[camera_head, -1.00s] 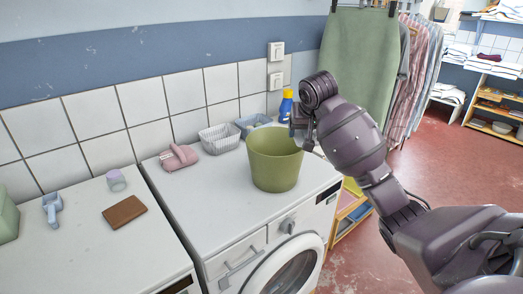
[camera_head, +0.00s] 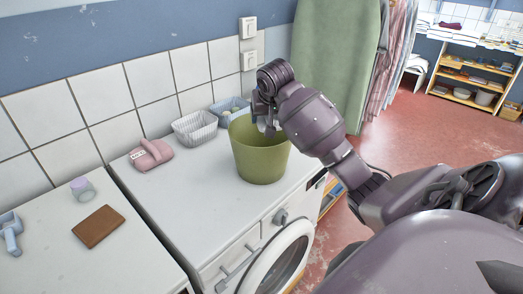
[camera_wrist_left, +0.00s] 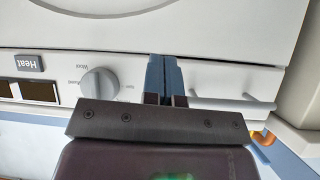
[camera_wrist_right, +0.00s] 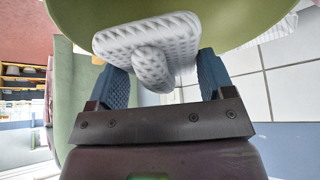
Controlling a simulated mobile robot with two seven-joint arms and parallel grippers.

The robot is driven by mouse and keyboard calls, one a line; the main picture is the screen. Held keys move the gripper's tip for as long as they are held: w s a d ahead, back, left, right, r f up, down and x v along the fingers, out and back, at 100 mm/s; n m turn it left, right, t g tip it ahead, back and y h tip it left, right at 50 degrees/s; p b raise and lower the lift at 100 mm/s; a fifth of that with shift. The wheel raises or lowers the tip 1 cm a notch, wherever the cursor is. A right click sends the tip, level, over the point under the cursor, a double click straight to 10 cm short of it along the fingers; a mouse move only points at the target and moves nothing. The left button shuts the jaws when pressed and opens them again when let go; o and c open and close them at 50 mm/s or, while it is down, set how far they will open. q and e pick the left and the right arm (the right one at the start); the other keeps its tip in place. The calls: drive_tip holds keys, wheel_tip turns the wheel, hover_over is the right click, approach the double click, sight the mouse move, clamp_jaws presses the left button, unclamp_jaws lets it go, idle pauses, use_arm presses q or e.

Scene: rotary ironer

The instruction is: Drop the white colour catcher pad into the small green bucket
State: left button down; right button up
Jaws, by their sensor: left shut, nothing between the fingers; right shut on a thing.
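The small green bucket (camera_head: 262,166) stands upright on top of the washing machine, near its right end. My right gripper (camera_head: 266,122) is at the bucket's mouth, by its far rim, and hides part of the opening. In the right wrist view, my right gripper (camera_wrist_right: 163,82) is shut on the dimpled white colour catcher pad (camera_wrist_right: 125,38), with the green bucket (camera_wrist_right: 225,22) close behind it. I cannot tell how far the pad is below the rim. My left gripper (camera_wrist_left: 164,78) is shut and empty in front of a machine's control panel; it does not show in the head view.
Behind the bucket stand a pale basket (camera_head: 195,128) and a blue-grey basket (camera_head: 230,106). A pink object (camera_head: 151,155) lies left of them. A brown block (camera_head: 98,226) lies on the left machine. The white top (camera_head: 190,195) left of the bucket is clear.

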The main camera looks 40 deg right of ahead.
drive_tip(key=shift+f, duration=0.95)
drive_tip(key=o, duration=1)
drive_tip(key=shift+c, duration=0.2)
drive_tip(key=v, duration=0.8)
drive_tip(key=shift+s+r, duration=0.15)
drive_tip(key=shift+r, duration=0.2)
drive_tip(key=shift+v, duration=1.05)
drive_tip(key=shift+a, duration=0.1)
